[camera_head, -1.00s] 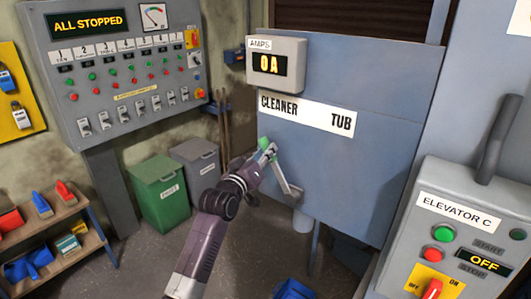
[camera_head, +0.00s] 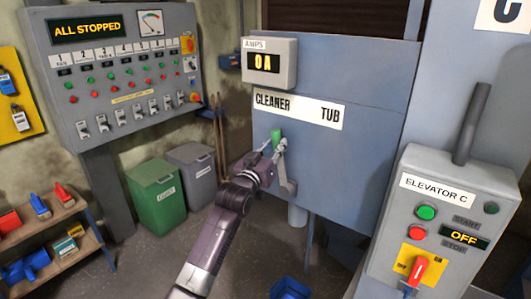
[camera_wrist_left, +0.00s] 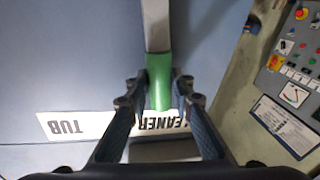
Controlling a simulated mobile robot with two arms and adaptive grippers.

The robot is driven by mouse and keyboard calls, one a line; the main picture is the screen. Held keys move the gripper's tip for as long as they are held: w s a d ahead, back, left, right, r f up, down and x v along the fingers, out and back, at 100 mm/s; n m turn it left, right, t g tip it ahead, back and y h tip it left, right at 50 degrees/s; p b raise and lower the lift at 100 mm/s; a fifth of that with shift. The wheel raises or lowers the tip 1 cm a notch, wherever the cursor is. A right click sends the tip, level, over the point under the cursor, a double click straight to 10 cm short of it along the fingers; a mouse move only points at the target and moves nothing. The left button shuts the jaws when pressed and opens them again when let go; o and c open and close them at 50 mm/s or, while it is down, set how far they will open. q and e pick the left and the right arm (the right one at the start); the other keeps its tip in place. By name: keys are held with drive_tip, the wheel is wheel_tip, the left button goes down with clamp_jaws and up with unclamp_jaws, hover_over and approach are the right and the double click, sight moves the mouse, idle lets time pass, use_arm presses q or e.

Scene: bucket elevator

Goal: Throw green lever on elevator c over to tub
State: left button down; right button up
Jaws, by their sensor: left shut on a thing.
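The green lever (camera_head: 276,138) stands on the blue-grey elevator panel, below the sign reading CLEANER and TUB (camera_head: 297,110). Its grey arm slopes from a low pivot up and slightly left, so the green grip is under the CLEANER end. My left gripper (camera_head: 271,147) is at the grip. In the left wrist view the green lever's grip (camera_wrist_left: 159,84) lies between the fingers of my left gripper (camera_wrist_left: 160,92), which is shut on it. My right gripper is out of view.
An AMPS display (camera_head: 269,63) reading 0A sits above the sign. The ELEVATOR C control box (camera_head: 445,215) shows OFF at right. Green (camera_head: 160,197) and grey (camera_head: 192,176) bins stand behind my arm at left. A blue bucket (camera_head: 290,289) is on the floor.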

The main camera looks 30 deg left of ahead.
use_arm(q)
drive_tip(key=d+m, duration=0.4)
drive_tip(key=d, duration=0.1)
drive_tip(key=shift+s+d+t+h+b, duration=0.2)
drive_tip(key=shift+d+t+h+b, duration=0.1)
drive_tip(key=shift+d+b, duration=0.1)
drive_tip(key=d+m, duration=0.1)
drive_tip(key=d+f+m+b, duration=0.1)
drive_tip(key=d+m, duration=0.1)
drive_tip(key=d+m+h, duration=0.1)
drive_tip(key=d, duration=0.1)
drive_tip(key=shift+s+f+t+b, duration=0.2)
drive_tip(key=shift+f+t+b, duration=0.15)
drive_tip(key=shift+t+b, duration=0.05)
drive_tip(key=shift+d+f+m, duration=0.25)
drive_tip(key=shift+d+m, duration=0.3)
drive_tip(key=shift+m, duration=0.15)
drive_tip(key=shift+d+f+m+h+b, duration=0.2)
drive_tip(key=shift+d+m+h+b, duration=0.1)
drive_tip(key=shift+d+m+b, duration=0.1)
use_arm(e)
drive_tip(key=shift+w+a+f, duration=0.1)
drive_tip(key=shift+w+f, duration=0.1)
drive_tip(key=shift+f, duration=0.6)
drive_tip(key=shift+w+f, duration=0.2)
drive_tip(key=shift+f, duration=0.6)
use_arm(q)
drive_tip(key=shift+f, duration=0.1)
drive_tip(key=c, duration=1.7)
unclamp_jaws()
